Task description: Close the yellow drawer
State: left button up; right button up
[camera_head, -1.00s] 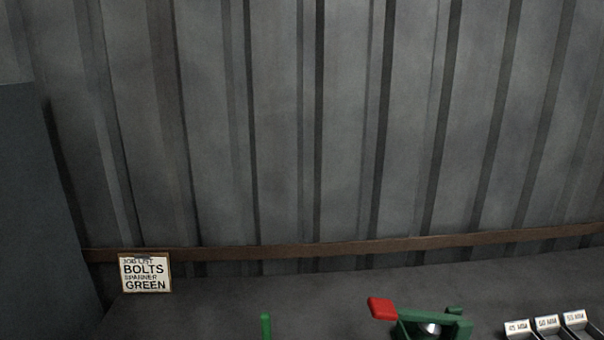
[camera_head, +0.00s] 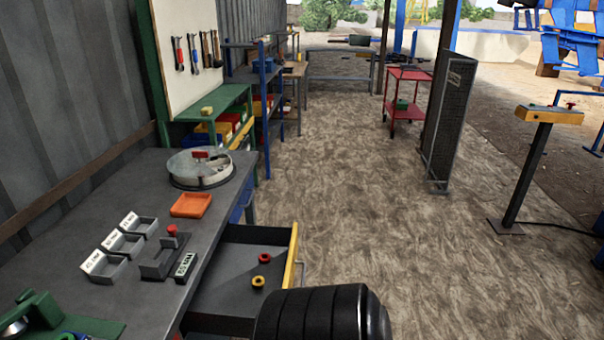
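The yellow drawer (camera_head: 294,256) is pulled out from under the grey workbench, to the bench's right. Its yellow front stands well away from the bench and its grey inside is visible. A dark ribbed part of my own arm at the bottom centre hides the near end of the drawer. Neither of my grippers shows.
The workbench (camera_head: 130,180) carries labelled small trays (camera_head: 128,243), an orange tray (camera_head: 191,205), a round metal pan (camera_head: 199,172) and a green tool (camera_head: 40,318). Gravel floor (camera_head: 345,190) right of the drawer is clear. A dark mesh panel (camera_head: 447,115) and yellow-topped post (camera_head: 535,150) stand beyond.

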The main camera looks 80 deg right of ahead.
aim_at(225, 301)
jog(key=k+z, duration=0.15)
jog(key=z, duration=2.2)
